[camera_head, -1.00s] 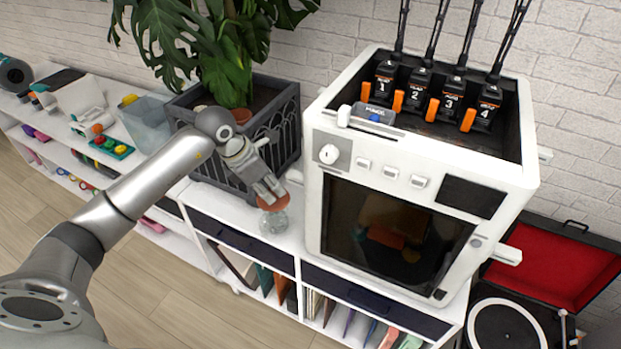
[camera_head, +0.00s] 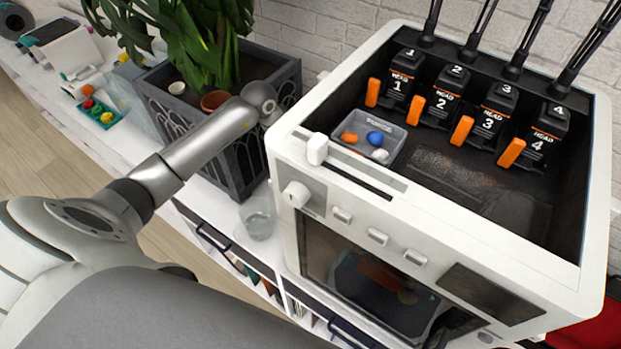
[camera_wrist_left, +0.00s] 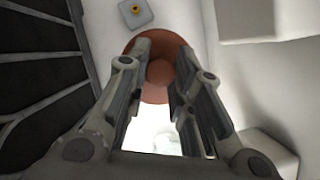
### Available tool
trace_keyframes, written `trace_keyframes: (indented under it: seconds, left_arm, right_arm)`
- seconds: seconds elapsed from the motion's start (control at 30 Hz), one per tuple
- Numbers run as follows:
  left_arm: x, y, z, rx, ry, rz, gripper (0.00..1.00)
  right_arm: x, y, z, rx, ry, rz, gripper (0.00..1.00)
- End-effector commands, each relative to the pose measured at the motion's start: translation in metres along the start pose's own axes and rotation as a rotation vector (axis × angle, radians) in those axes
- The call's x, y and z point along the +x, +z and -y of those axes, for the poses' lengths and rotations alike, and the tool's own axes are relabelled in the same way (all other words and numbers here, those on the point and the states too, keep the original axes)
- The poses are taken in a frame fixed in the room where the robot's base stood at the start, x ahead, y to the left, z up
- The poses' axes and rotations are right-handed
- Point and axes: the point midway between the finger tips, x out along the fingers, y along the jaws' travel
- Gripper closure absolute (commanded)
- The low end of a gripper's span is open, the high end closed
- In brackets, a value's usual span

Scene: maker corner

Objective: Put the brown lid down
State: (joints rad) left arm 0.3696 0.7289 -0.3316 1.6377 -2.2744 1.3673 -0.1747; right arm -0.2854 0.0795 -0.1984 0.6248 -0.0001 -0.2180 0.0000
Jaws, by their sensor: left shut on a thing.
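The brown lid (camera_wrist_left: 157,88) is a round reddish-brown disc with a raised middle. It shows in the left wrist view, between the fingers of my left gripper (camera_wrist_left: 161,62), which is shut on it. In the head view my left arm reaches between the planter and the printer. Its gripper is mostly hidden there behind the printer's left edge, and I cannot make out the lid. The clear glass jar (camera_head: 257,222) stands upright and open on the white shelf top, below and apart from the gripper. My right gripper is not in view.
A white printer (camera_head: 405,215) stands close to the right of the jar. A tray (camera_head: 392,160) of small coloured pieces sits in its top. A dark planter (camera_head: 235,165) with a large plant stands behind the jar. A narrow strip of shelf around the jar is free.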

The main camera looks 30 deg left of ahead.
Motion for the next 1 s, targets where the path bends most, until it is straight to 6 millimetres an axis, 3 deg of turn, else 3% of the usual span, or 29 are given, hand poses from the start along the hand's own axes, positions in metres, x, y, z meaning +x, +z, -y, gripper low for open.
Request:
trace_keyframes:
  seconds: [0.27, 0.8, 1.0]
  left_arm:
    - [0.042, -0.020, 0.002, -0.004, -0.003, -0.002, 1.00]
    - [0.104, -0.045, 0.001, -0.001, 0.000, 0.001, 1.00]
    - [0.108, -0.047, 0.000, 0.002, 0.002, 0.002, 1.00]
  right_arm:
    - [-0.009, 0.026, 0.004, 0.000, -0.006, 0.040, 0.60]
    - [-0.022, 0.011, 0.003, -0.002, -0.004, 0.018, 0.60]
    - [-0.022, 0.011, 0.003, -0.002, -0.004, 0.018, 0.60]
